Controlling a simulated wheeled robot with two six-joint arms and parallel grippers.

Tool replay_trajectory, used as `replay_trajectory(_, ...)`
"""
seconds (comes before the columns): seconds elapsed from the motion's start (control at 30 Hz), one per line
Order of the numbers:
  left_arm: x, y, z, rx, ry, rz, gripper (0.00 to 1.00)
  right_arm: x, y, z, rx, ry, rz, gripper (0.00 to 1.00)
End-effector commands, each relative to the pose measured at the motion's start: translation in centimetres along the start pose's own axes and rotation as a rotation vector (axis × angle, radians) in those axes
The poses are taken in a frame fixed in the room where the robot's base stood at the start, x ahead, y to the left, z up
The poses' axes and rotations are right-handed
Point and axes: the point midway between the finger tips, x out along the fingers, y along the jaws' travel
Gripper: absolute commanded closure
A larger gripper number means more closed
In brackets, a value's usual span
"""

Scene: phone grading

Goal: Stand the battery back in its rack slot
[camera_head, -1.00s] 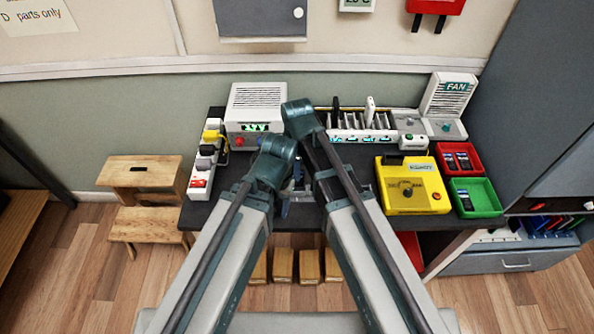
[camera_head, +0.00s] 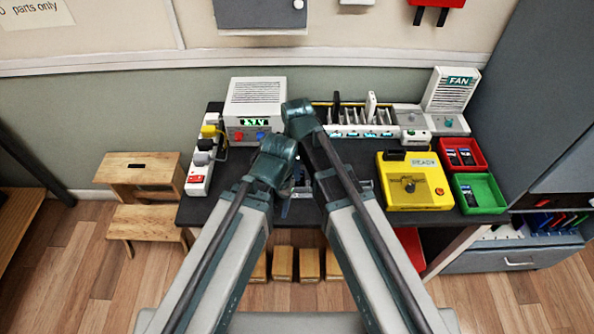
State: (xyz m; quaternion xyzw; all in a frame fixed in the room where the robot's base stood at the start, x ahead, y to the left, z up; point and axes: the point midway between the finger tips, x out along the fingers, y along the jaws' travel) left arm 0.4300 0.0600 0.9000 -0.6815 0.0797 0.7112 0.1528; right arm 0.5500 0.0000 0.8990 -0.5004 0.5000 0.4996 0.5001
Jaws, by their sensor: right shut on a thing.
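The rack (camera_head: 362,131) is a white strip of slots with small green-blue lights at the back of the black table. A black upright piece (camera_head: 336,108) and a white upright piece (camera_head: 371,104) stand in it; I cannot tell whether either is a battery. My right gripper (camera_head: 301,186) is low between my two arms, in front of the rack, and largely hidden. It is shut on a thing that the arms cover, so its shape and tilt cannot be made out. My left gripper (camera_head: 285,209) is also mostly hidden beside my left arm, its jaws unclear.
A yellow tester (camera_head: 424,199) reading READY stands right of my arms, beside a red tray (camera_head: 478,164) and a green tray (camera_head: 494,205). A white box (camera_head: 257,97) and a power strip (camera_head: 201,177) are at the left. A fan unit (camera_head: 458,95) stands back right.

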Motion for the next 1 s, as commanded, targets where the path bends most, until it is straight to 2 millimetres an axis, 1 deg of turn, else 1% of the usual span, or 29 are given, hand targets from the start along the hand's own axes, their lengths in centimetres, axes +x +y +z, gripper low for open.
replay_trajectory(0.03, 0.3, 0.0, 0.0, 0.0, 0.0, 0.0, 0.41, 0.3, 0.0, 0.0, 0.0, 0.0, 0.0, 1.0)
replay_trajectory(0.5, 1.6, 0.1, -0.1, 0.0, 0.0, 0.0, 0.41, 1.6, 0.0, 0.0, 0.0, 0.0, 0.0, 1.0)
replay_trajectory(1.0, 1.6, 0.1, -0.1, 0.0, 0.0, 0.0, 0.41, 1.6, 0.0, 0.0, 0.0, 0.0, 0.0, 1.0)
